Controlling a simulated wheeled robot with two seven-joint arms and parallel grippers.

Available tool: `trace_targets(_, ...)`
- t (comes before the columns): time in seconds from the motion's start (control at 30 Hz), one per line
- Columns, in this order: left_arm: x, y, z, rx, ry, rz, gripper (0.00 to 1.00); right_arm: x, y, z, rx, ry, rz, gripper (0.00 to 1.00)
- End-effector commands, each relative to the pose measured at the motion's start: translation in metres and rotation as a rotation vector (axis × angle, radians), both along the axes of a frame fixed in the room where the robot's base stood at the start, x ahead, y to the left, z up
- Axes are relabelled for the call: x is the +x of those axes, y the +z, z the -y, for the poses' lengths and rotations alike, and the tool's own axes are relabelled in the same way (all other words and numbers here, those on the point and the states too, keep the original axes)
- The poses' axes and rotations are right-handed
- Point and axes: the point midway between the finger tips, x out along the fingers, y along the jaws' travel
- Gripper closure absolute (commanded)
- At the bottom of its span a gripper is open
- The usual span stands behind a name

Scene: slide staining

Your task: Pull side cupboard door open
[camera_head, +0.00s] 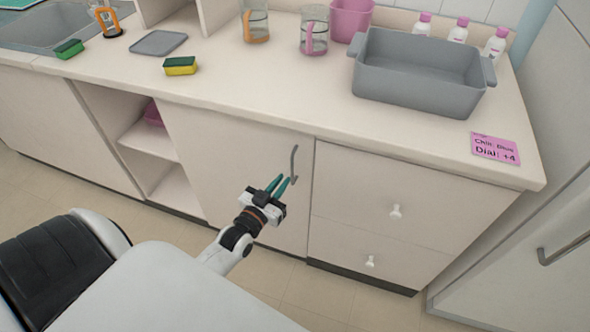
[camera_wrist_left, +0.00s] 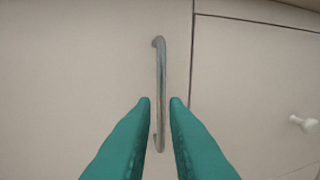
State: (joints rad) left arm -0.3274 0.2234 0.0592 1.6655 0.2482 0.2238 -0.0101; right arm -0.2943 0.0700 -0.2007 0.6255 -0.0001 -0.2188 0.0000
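The cupboard door (camera_head: 225,160) is a pale panel under the counter, shut, left of a stack of two drawers. Its metal bar handle (camera_head: 294,163) stands upright near the door's right edge. My left gripper (camera_head: 280,184), with green fingers, is in front of the handle's lower part. In the left wrist view, the handle (camera_wrist_left: 161,85) runs between the two fingertips of the gripper (camera_wrist_left: 160,101), with a gap visible on each side. The fingers are open. Whether the handle is fully between them in depth is hard to tell. My right gripper is not in view.
Drawers with white knobs (camera_head: 395,211) are right of the door. The counter (camera_head: 240,97) holds a grey tub (camera_head: 415,85), jugs, bottles, a sponge (camera_head: 180,66) and a pink note (camera_head: 495,149). An open shelf (camera_head: 150,140) is left of the door. Floor in front is clear.

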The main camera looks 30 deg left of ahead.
Motion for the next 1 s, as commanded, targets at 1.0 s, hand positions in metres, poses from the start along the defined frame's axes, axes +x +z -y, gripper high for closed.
trace_targets(1.0,0.06,-0.001,-0.002,0.0,-0.001,-0.002,1.0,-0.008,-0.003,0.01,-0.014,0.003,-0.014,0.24)
